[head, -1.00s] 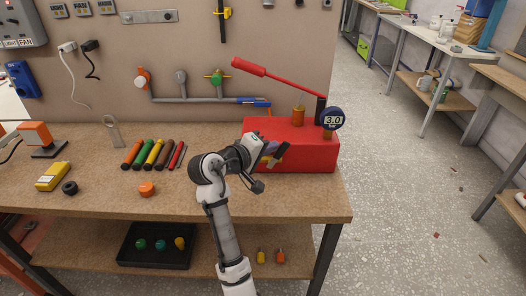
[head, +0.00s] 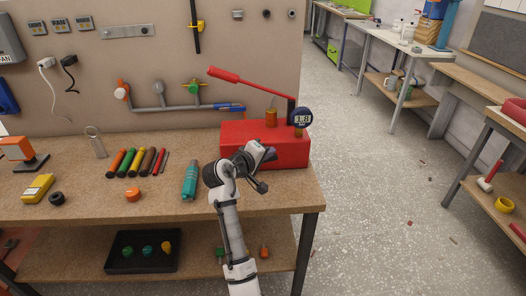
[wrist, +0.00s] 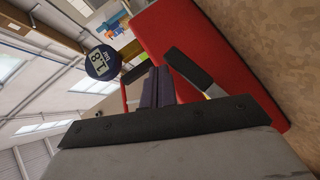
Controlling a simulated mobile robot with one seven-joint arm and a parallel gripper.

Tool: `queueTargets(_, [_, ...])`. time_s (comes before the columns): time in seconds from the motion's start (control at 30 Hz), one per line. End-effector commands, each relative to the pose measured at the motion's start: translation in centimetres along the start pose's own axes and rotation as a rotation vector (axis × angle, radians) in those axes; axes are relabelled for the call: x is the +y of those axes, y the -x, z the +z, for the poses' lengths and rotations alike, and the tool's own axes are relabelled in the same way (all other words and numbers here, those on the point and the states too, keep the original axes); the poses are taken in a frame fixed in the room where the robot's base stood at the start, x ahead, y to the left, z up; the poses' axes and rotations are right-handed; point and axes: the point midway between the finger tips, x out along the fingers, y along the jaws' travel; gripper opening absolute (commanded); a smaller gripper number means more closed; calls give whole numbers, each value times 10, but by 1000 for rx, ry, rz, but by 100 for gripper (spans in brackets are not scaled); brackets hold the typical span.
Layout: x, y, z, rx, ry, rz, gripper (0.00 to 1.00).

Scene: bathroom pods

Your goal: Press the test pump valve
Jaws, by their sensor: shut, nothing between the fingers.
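The test pump is a red box (head: 238,136) on the right end of the workbench, with a raised red lever (head: 240,82), a round dark gauge (head: 300,117) and brass-coloured fittings on top. Its digits are too blurred to read surely. The red box also fills the middle of the wrist view (wrist: 205,40), with the gauge (wrist: 101,62) at left. A small yellow part, perhaps the valve, shows beside a gripper part in the wrist view (wrist: 216,91); in the head view my arm hides it. My gripper (head: 270,154) is shut and empty at the box's front face; contact cannot be told.
A pipe with valves (head: 190,106) runs along the back panel. Floor is open at right.

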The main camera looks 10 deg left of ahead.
Motion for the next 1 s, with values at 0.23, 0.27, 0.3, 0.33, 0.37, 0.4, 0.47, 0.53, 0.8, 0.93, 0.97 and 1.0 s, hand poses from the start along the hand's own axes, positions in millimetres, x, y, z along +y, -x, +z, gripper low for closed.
queueTargets(0.23, [-6, -7, 7, -1, 1, -1, 0])
queueTargets(0.27, [-7, -7, 8, -1, 1, -1, 0])
queueTargets(0.3, [-7, -8, 8, -1, 1, -1, 0])
queueTargets(0.33, [-8, -8, 9, -1, 1, -1, 0])
queueTargets(0.37, [-8, -8, 9, -1, 1, -1, 0])
queueTargets(0.4, [-8, -9, 9, -1, 1, -1, 0])
queueTargets(0.47, [-8, -9, 10, -1, 1, -1, 0])
queueTargets(0.53, [-9, -10, 10, -1, 1, -1, 0])
queueTargets(0.8, [-9, -10, 10, -1, 0, -1, 0])
queueTargets(0.93, [-9, -10, 10, -1, 0, -1, 0])
queueTargets(0.97, [-9, -10, 10, -1, 0, -1, 0])
queueTargets(1.0, [-9, -10, 10, -1, 0, -1, 0])
